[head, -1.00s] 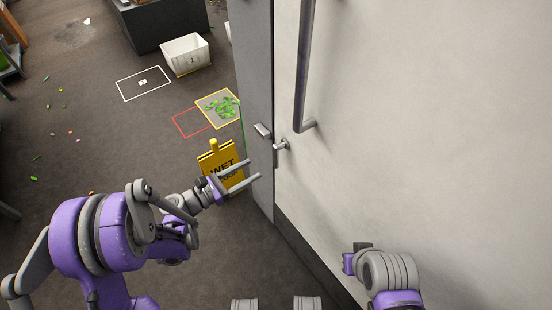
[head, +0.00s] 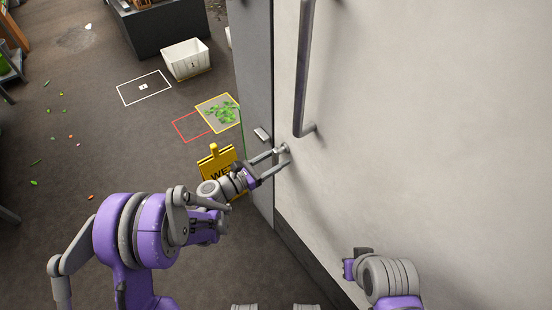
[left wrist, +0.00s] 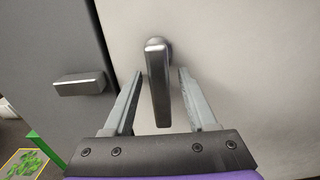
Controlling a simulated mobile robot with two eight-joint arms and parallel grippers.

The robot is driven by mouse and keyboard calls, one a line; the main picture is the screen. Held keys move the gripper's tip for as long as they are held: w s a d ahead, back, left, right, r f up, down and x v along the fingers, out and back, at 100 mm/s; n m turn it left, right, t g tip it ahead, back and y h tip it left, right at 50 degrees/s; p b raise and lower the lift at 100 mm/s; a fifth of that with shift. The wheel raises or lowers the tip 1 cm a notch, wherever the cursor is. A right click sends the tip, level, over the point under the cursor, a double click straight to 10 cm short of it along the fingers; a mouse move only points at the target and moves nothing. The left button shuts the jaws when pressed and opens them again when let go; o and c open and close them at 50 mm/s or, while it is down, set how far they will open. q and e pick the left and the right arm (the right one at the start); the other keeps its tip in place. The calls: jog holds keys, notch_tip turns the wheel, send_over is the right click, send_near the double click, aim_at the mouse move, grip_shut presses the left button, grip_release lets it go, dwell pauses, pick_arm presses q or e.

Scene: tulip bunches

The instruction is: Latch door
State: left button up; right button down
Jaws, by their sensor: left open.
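The large pale door (head: 420,120) fills the right of the head view, with a grey frame (head: 256,80) at its left edge. A small metal latch lever (head: 281,150) is on the door near that edge. In the left wrist view the lever (left wrist: 158,85) hangs almost straight down between the two fingers. My left gripper (head: 281,160) is open around the lever, with a gap on both sides of it. A metal catch block (head: 262,134) is on the frame; it also shows in the left wrist view (left wrist: 80,84). My right gripper (head: 350,264) is low by the door; its jaws are unclear.
A long vertical pull handle (head: 303,70) is on the door above the lever. A yellow wet-floor sign (head: 216,160) stands behind my left gripper. A white bin (head: 186,59) and a yellow-edged mat (head: 205,104) with green pieces are farther off on the floor.

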pick_arm(q)
grip_shut()
dwell(1.4)
